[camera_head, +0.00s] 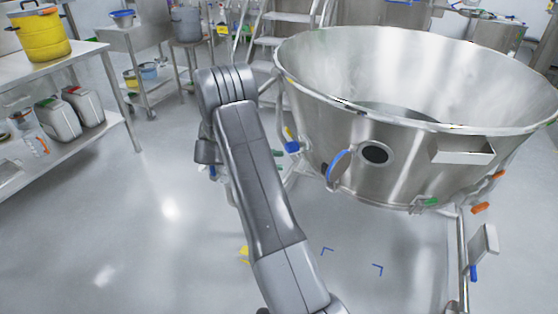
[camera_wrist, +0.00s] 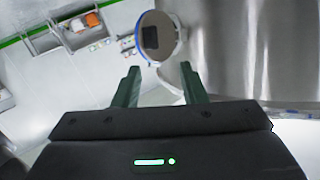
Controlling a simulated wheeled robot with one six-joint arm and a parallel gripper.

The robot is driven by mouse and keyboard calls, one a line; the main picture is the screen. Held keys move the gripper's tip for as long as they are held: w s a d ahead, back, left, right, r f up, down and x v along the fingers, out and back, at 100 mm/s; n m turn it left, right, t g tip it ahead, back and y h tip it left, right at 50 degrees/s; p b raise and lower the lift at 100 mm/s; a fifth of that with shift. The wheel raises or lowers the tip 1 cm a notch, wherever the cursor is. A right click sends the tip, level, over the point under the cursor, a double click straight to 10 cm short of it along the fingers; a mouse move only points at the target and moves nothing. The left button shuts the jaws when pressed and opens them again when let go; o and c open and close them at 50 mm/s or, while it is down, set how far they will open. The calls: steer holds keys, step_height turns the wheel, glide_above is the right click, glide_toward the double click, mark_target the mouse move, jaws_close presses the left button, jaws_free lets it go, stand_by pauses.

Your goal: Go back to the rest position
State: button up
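My gripper (camera_wrist: 158,75) shows in the wrist view with its two dark green fingers apart and nothing between them. Past the fingertips is a round fitting (camera_wrist: 168,38) with a blue rim and a dark square patch. A broad steel surface (camera_wrist: 235,50) fills the right of that view. In the head view my arm reaches up and forward over the floor, left of a large steel bowl (camera_head: 440,80). The gripper itself is hidden behind the arm there.
A steel table (camera_head: 85,50) with a yellow container (camera_head: 42,37) stands left, with white canisters (camera_head: 84,106) below. Steps (camera_head: 275,42) stand behind. The floor at front left is clear.

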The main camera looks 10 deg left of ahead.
steer(key=x, duration=1)
steer(key=shift+d, duration=0.35)
steer(key=shift+w, duration=0.2)
